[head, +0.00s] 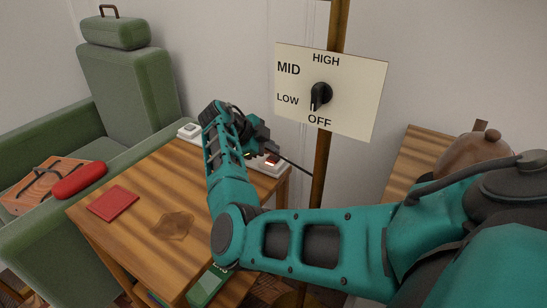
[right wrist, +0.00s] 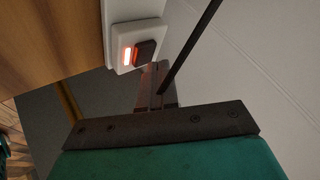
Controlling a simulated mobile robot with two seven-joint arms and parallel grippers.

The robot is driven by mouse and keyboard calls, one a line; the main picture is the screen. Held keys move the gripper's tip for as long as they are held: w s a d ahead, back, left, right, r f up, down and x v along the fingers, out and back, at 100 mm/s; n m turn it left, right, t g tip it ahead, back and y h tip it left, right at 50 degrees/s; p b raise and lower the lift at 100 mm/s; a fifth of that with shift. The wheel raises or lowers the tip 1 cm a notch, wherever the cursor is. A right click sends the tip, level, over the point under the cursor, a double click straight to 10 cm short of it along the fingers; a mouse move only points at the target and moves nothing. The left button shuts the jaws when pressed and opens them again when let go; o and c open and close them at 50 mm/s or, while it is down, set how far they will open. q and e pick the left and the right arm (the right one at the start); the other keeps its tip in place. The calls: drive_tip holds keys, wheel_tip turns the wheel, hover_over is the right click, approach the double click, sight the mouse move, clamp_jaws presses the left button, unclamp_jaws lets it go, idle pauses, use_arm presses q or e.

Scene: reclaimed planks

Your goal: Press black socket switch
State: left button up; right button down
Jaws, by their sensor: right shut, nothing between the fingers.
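A white socket block (head: 265,166) sits at the back right edge of the wooden table, with a small red glow on it. In the right wrist view the block (right wrist: 118,14) carries a black switch (right wrist: 146,50) beside a lit orange-red strip (right wrist: 127,56). My right gripper (head: 262,148) is over this block, shut and empty. In the right wrist view its fingertips (right wrist: 155,72) are just below the black switch; I cannot tell whether they touch it. The gripper partly hides the block in the head view. My left gripper is not in view.
A red square (head: 113,203) lies on the table. A dial sign (head: 355,90) on a wooden post (head: 320,165) stands right of the gripper. A green armchair (head: 130,90) is at left.

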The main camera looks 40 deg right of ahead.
sight(271, 159)
drive_tip(key=shift+f+b, duration=0.3)
drive_tip(key=shift+f, duration=0.1)
drive_tip(key=shift+r, duration=0.5)
drive_tip(key=shift+p, duration=0.3)
wheel_tip(271, 159, up, 6)
drive_tip(key=p, duration=0.4)
idle(0.5)
